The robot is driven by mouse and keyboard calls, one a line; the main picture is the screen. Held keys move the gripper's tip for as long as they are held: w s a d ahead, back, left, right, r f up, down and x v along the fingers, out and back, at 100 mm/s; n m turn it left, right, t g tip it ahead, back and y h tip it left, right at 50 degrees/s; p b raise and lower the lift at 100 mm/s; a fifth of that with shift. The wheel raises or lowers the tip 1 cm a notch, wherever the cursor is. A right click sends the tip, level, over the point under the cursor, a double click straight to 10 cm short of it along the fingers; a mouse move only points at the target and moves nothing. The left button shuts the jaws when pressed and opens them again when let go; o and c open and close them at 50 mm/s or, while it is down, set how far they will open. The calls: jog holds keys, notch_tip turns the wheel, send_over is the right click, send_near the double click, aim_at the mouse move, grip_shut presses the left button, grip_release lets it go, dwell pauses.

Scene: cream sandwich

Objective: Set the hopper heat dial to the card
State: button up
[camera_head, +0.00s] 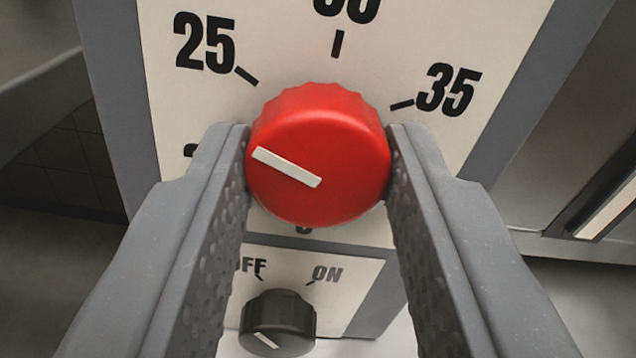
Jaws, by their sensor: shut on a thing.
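The red heat dial (330,130) sits on a white scale plate (290,40) in the upper middle of the view. Its white pointer bar (286,167) slants up to the left, its outer end toward the left rim, below the direction of the 25 mark. The marks 25 and 35 show, with another number cut off at the top between them. A label at lower left is mostly hidden by a finger. My gripper (320,155) is shut on the dial, one finger on its left side and one on its right. No card is in view.
Below the dial is a black switch knob (277,322) with OFF and ON labels, between my fingers. A grey panel frame (112,90) borders the plate. Metal surfaces (530,150) stand to the right; a dark tiled area (65,165) lies to the left.

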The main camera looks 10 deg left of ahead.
jog(key=shift+s+f+m, duration=0.1)
jog(key=shift+f+m, duration=0.25)
jog(key=shift+m, duration=0.25)
jog(key=shift+a, duration=0.1)
jog(key=o, duration=1)
jog(key=shift+r, duration=0.2)
jog(key=shift+s+d+r, duration=0.15)
jog(key=shift+s+d, duration=0.1)
jog(key=shift+s, duration=0.3)
jog(key=p+v, duration=0.2)
jog(key=v, duration=1)
jog(key=shift+s, duration=0.25)
